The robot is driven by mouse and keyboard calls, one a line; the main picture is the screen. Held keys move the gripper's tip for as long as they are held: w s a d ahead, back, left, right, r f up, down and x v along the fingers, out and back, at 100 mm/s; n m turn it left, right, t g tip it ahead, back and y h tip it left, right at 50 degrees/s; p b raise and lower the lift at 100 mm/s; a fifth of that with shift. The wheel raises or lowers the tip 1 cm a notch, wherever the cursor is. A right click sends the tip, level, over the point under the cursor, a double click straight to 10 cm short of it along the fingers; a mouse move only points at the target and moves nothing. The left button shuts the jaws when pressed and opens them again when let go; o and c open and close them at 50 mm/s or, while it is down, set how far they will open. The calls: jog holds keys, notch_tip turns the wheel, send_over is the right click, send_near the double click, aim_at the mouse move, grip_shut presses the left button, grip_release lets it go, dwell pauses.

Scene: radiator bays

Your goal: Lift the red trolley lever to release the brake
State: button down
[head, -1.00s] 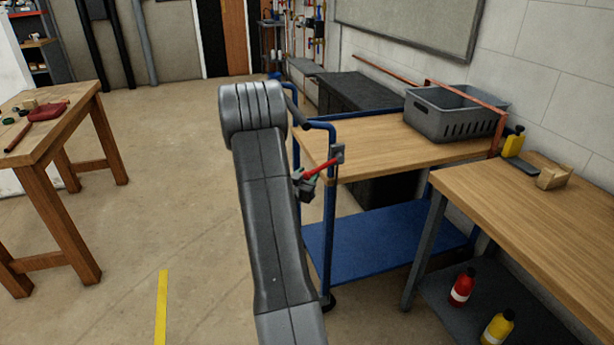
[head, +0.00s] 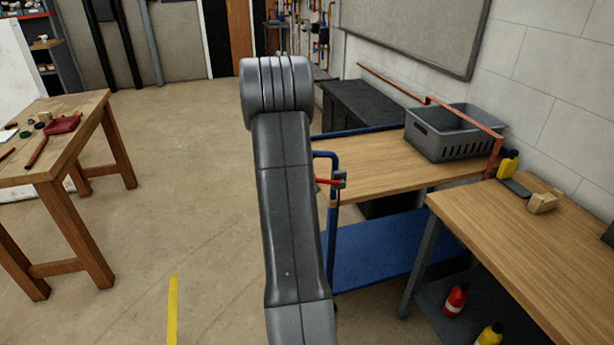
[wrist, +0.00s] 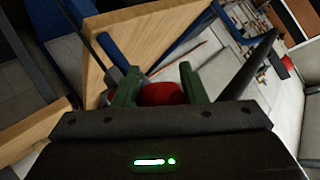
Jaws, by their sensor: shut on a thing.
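The red lever (head: 327,181) sticks out to the left from a small grey bracket (head: 340,181) on the blue-framed trolley (head: 333,235). It looks about level in the head view, and its outer end is hidden behind my arm. In the wrist view, my gripper (wrist: 158,88) has its green fingers on either side of the lever's red end (wrist: 158,94) and is shut on it. My gripper is hidden by my arm in the head view.
A grey crate (head: 450,147) stands on the trolley's wooden top. A copper-coloured pipe (head: 465,116) runs over it. A workbench (head: 520,225) stands close at the right. Another wooden table (head: 70,150) stands at the left, with open floor (head: 190,180) between.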

jog(key=shift+w+d+r+m+g+y+p, duration=0.1)
jog(key=shift+d+r+m+g+y+p, duration=0.1)
jog(key=shift+r+p, duration=0.3)
jog(key=shift+w+d+r+m+g+y+p, duration=0.1)
jog(key=shift+r+m+g+y+p, duration=0.1)
jog(key=shift+r+p, duration=0.25)
jog(key=shift+w+r, duration=0.1)
jog(key=c, duration=0.9)
grip_release()
jog(key=shift+d, duration=0.1)
jog(key=v, duration=1.4)
jog(key=shift+f+p, duration=0.3)
jog(key=shift+p, duration=0.15)
